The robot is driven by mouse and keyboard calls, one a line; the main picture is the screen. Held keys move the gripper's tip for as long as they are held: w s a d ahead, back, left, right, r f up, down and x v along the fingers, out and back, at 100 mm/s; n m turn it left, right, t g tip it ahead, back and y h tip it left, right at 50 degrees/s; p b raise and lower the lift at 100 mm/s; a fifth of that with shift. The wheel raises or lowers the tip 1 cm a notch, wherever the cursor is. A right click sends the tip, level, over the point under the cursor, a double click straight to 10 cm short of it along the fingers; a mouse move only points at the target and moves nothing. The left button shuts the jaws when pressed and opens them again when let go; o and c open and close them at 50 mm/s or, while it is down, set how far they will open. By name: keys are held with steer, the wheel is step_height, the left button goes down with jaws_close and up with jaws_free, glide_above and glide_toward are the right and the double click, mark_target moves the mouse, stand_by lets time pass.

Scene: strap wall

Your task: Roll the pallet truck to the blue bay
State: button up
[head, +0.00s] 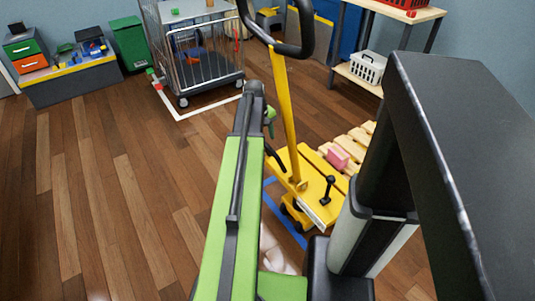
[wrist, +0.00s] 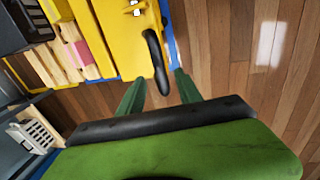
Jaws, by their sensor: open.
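The yellow pallet truck (head: 310,188) stands right of my arm in the head view, with an upright yellow tiller (head: 286,110) topped by a black loop handle (head: 304,35). Its yellow deck (wrist: 112,30) fills the upper middle of the wrist view. A curved black bar (wrist: 157,65) at the deck's edge appears between the fingers of my gripper (wrist: 160,83). My gripper is open; I cannot tell whether it touches the bar. Blue floor tape (head: 287,228) runs beside and partly under the truck; my arm hides part of it.
A wooden pallet (head: 361,133) with a pink block (head: 338,157) is beside the truck. A wire cage cart (head: 205,60) stands inside white floor lines at the back. A shelf (head: 358,78) holds a white basket (head: 368,67). The wooden floor at left (head: 95,190) is clear.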

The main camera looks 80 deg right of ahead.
mark_target(268, 146)
steer(key=f+b, duration=0.2)
steer(key=f, duration=0.1)
steer(key=f+b, duration=0.1)
steer(key=shift+s+d+f, duration=0.3)
steer(key=shift+f, duration=0.1)
steer(key=shift+r, duration=0.1)
jaws_close()
stand_by(0.7)
